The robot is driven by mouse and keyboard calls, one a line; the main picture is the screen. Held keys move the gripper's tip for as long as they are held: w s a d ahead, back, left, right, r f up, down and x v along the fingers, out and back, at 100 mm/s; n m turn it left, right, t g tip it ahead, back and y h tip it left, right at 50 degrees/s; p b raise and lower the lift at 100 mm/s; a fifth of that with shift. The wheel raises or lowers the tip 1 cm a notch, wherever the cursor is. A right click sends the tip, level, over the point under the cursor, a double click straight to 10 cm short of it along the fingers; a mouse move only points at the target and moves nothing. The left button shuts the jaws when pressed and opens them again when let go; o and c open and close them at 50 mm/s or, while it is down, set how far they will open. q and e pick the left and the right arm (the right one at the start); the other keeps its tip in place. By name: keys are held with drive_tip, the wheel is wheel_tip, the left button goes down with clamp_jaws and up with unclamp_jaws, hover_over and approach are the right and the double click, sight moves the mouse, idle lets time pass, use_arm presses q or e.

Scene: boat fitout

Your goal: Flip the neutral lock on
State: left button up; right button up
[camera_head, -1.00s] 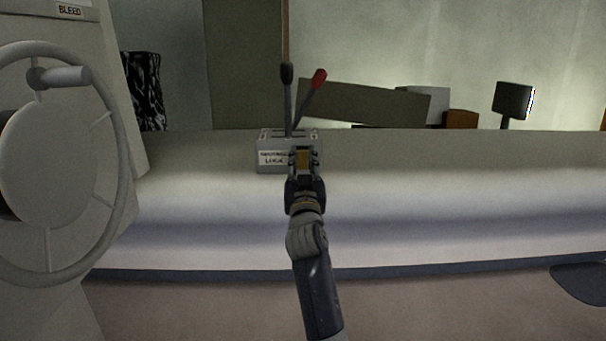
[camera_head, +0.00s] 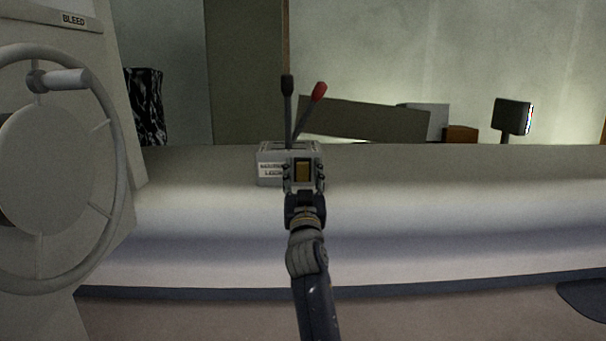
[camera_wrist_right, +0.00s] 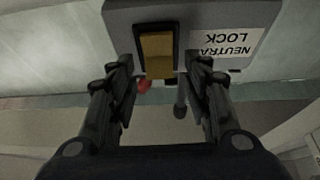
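The neutral lock is an amber rocker switch in a black frame (camera_wrist_right: 157,52) on a grey box (camera_head: 268,181). A white label reading "NEUTRAL LOCK" (camera_wrist_right: 228,42) is beside it, upside down in the right wrist view. My right gripper (camera_wrist_right: 160,75) is open. Its two fingers point at the box face, one to each side of the switch's lower part in the right wrist view. Nothing is held, and I cannot tell whether a fingertip touches the box. In the head view the right gripper (camera_head: 303,174) covers the box's right part, with amber showing between its fingers. My left gripper is not in view.
Two levers rise from the box, one with a black knob (camera_head: 287,85) and one with a red knob (camera_head: 319,91). A steering wheel (camera_head: 118,180) stands at the left. A small screen on a post (camera_head: 512,117) is at the right. The pale console (camera_head: 450,180) is clear there.

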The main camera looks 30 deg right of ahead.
drive_tip(key=v, duration=0.7)
drive_tip(key=shift+s+a, duration=0.2)
drive_tip(key=shift+f, duration=0.1)
